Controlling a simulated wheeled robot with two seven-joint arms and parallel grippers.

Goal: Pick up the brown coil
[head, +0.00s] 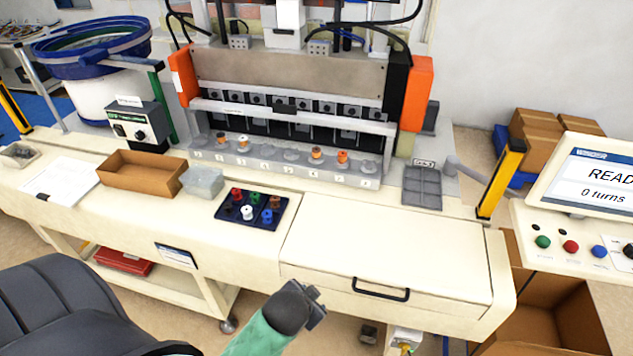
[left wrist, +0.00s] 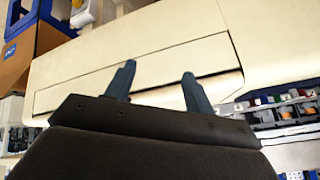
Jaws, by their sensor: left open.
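The navy tray (head: 222,221) lies on the white bench and holds several small coils. A brown coil (head: 275,201) stands at the tray's right end, above the blue one and right of the green one. Another brownish coil (head: 221,138) sits at the left of the machine's row of holders. My left gripper (head: 316,301) is low in front of the bench, below and right of the tray and well apart from it. In the left wrist view its two fingers (left wrist: 158,84) are spread with nothing between them. My right gripper is not in view.
A cardboard tray (head: 141,176) and a clear box (head: 202,182) stand left of the navy tray. A raised white panel with a black handle (head: 381,289) lies to its right. The machine (head: 290,75) rises behind.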

